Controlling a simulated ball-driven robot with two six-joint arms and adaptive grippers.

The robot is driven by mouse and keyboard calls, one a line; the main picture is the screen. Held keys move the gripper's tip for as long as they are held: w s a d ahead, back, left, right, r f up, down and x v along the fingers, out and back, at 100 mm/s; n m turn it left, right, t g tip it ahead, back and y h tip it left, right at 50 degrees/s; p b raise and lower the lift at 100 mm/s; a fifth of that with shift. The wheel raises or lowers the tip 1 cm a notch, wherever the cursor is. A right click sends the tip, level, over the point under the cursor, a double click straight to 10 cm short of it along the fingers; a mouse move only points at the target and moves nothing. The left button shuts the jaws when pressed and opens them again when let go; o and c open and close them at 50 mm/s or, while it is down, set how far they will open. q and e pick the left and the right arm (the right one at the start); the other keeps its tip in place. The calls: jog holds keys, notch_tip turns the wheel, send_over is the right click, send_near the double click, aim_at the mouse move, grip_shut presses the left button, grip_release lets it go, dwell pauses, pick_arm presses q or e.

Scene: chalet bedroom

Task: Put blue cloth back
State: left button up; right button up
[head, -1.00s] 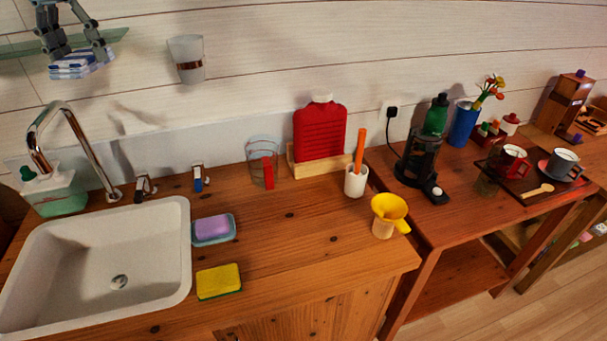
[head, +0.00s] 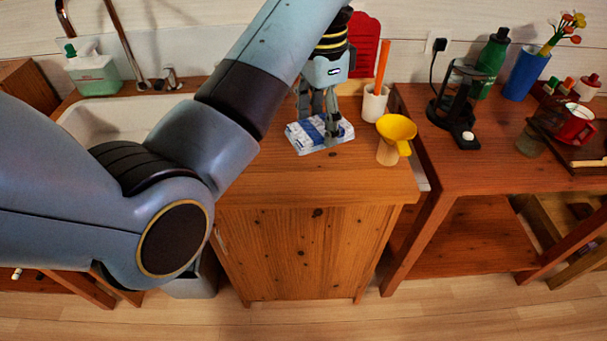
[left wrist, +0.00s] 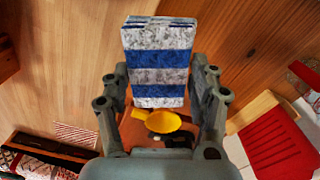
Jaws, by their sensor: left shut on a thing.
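The blue cloth (head: 318,134) is a folded, flat bundle with blue and white stripes. My left gripper (head: 320,118) is shut on it from above, over the wooden counter (head: 290,180), left of the yellow funnel (head: 397,130). I cannot tell whether the cloth touches the counter. In the left wrist view the cloth (left wrist: 157,62) sticks out beyond the two fingers. My right gripper is not in view.
The sink (head: 105,122) is partly hidden by my left arm. A white cup with an orange handle (head: 375,104) and a red ribbed thing (head: 365,40) stand behind the cloth. The counter's front stretch is clear.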

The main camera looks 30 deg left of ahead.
pick_arm(q)
jog(key=s+f, duration=0.1)
jog(key=f, duration=0.1)
jog(key=s+f, duration=0.1)
jog(key=f, duration=0.1)
jog(key=shift+s+a, duration=0.1)
jog(key=shift+s, duration=0.2)
send_over(279, 169)
notch_tip(279, 169, down, 7)
jog(key=shift+r, duration=0.2)
jog(key=shift+f, duration=2.05)
jog(key=shift+f, duration=0.1)
jog(key=o, duration=1.1)
notch_tip(279, 169, up, 12)
